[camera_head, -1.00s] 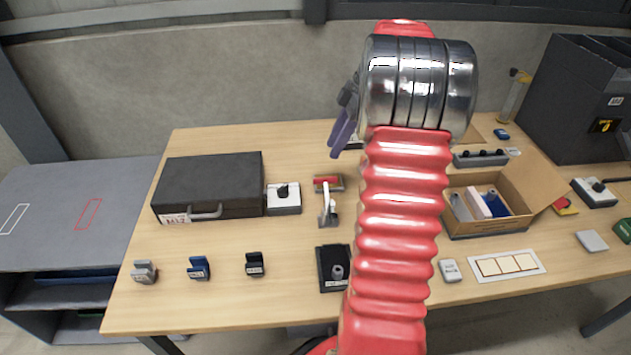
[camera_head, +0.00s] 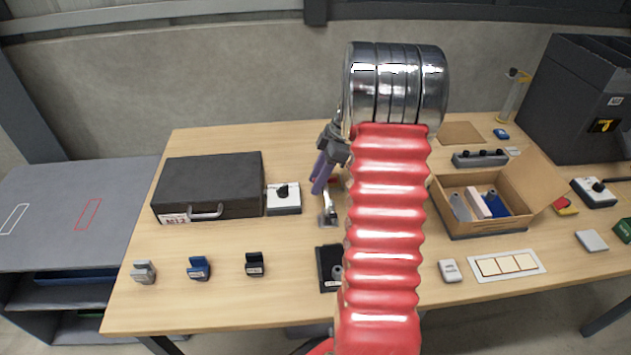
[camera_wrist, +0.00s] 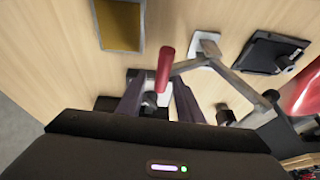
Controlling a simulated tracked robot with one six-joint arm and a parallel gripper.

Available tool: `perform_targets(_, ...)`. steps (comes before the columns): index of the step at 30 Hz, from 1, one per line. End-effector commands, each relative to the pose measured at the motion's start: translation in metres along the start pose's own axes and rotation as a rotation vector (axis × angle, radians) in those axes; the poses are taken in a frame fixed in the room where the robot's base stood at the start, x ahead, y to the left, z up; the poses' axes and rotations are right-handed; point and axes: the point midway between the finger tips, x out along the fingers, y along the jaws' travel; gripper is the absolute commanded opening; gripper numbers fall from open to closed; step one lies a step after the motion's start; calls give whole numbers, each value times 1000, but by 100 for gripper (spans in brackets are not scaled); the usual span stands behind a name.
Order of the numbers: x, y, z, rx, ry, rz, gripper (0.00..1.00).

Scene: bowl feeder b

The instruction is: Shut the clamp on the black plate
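The clamp (camera_head: 329,213) stands near the middle of the table, with grey metal arms. Its red handle (camera_wrist: 165,68) shows clearly in the wrist view, and the fingers partly cover the clamp in the head view. A black plate (camera_head: 327,268) with a grey peg lies nearer the front edge, partly behind my arm. My gripper (camera_head: 318,188) points down at the clamp. In the wrist view, its two purple-grey fingers (camera_wrist: 157,90) are apart, with the red handle in line with the gap between them. I cannot tell whether they touch it.
A dark case (camera_head: 210,185) and a white switch box (camera_head: 283,198) stand left of the clamp. Three small holders, grey, blue (camera_head: 198,268) and black, line the front left. An open cardboard box (camera_head: 485,215) is to the right.

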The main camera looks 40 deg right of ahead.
Motion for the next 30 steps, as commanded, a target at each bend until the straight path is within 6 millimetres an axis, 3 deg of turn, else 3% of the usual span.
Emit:
perform_targets(12,7,0,0,-1,-1,1,33)
perform_targets(26,7,1,-1,-2,-1,2,0)
perform_targets(30,7,1,-1,-2,-1,3,0)
